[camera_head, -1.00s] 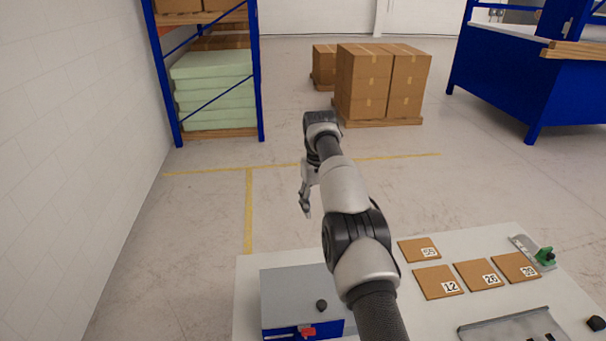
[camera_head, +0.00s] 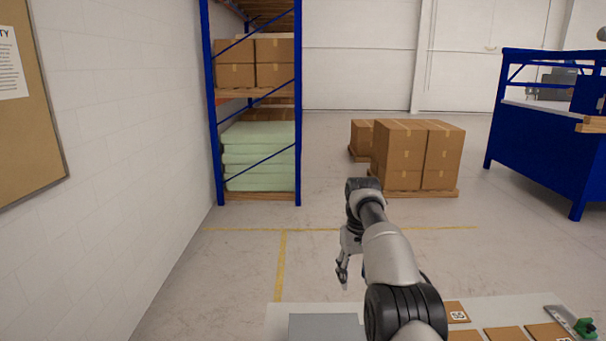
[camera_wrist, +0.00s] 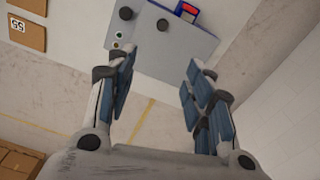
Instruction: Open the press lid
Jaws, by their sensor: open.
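The press is a grey box on the white table. In the head view only the far part of its grey top (camera_head: 326,326) shows at the bottom edge. In the wrist view its grey top (camera_wrist: 165,45) carries dark round knobs and small coloured buttons, with a blue and red part (camera_wrist: 187,11) at its far edge. The lid looks shut, though I cannot make out its seam. My gripper (camera_head: 342,274) hangs past the table's far edge in the head view. In the wrist view my gripper (camera_wrist: 160,85) is open and empty, its fingers apart from the press.
Numbered brown tiles (camera_head: 503,334) and a green-handled tool (camera_head: 585,326) lie on the table to the right. A blue rack (camera_head: 211,120) with green foam sheets (camera_head: 258,160) stands by the left wall. Stacked cartons (camera_head: 417,155) stand behind.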

